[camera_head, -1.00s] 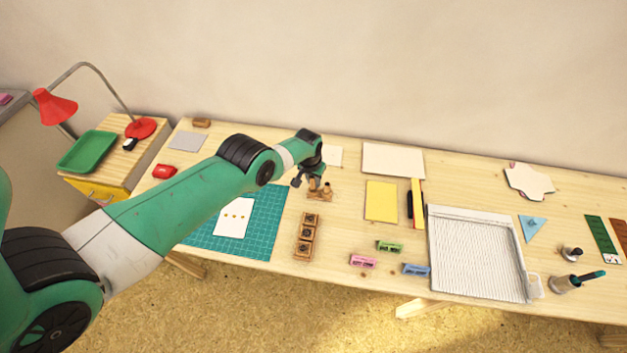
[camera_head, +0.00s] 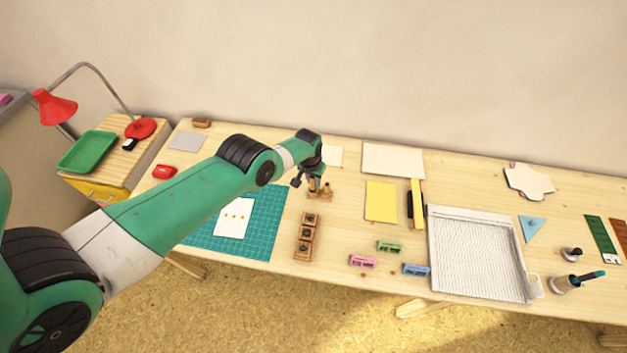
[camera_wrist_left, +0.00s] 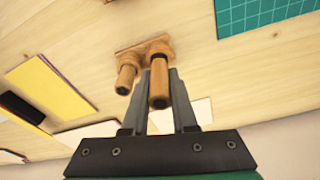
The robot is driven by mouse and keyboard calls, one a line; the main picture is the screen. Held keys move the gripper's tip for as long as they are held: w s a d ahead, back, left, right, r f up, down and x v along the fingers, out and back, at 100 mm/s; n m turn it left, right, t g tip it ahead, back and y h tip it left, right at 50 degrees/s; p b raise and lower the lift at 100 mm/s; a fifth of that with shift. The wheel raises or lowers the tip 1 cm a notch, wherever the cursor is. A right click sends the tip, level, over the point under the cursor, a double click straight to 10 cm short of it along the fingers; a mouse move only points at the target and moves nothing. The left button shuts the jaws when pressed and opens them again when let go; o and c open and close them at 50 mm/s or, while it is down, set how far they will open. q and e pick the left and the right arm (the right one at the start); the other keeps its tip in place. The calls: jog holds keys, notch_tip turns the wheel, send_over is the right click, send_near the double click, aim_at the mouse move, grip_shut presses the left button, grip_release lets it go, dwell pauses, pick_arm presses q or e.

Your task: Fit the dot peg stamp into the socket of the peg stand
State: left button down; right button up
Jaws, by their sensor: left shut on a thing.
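My left gripper (camera_head: 311,182) is shut on a wooden peg stamp (camera_wrist_left: 159,88), which I take to be the dot peg stamp. In the left wrist view the fingers (camera_wrist_left: 160,76) lie on both sides of it. Its far end meets or overlaps the wooden peg stand (camera_wrist_left: 146,47); I cannot tell how deep it sits in the socket. Another wooden peg stamp (camera_wrist_left: 128,72) stands in the stand beside it. In the head view the stand (camera_head: 323,196) is partly hidden by the gripper. My right gripper is not in view.
A wooden rack with dark inkpads (camera_head: 305,237) stands in front of the stand. A green cutting mat (camera_head: 262,222) with a white dotted card (camera_head: 234,218) is at left. A yellow pad (camera_head: 381,201) lies at right. Bare table separates the stand and pad.

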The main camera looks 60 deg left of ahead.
pick_arm(q)
jog(key=shift+f, duration=0.2)
jog(key=shift+f+b, duration=0.3)
jog(key=shift+b, duration=0.2)
jog(key=shift+f+b, duration=0.55)
jog(key=c, duration=0.6)
grip_release()
jog(key=shift+r, duration=0.1)
jog(key=r+p, duration=0.3)
jog(key=p, duration=0.2)
jog(key=s+r+p, duration=0.1)
jog(key=r+p, duration=0.3)
jog(key=p, duration=0.1)
jog(key=d+r+p, duration=0.1)
jog(key=r+p, duration=0.3)
jog(key=p, duration=0.1)
jog(key=shift+s+d+r, duration=0.1)
jog(key=shift+s+r, duration=0.1)
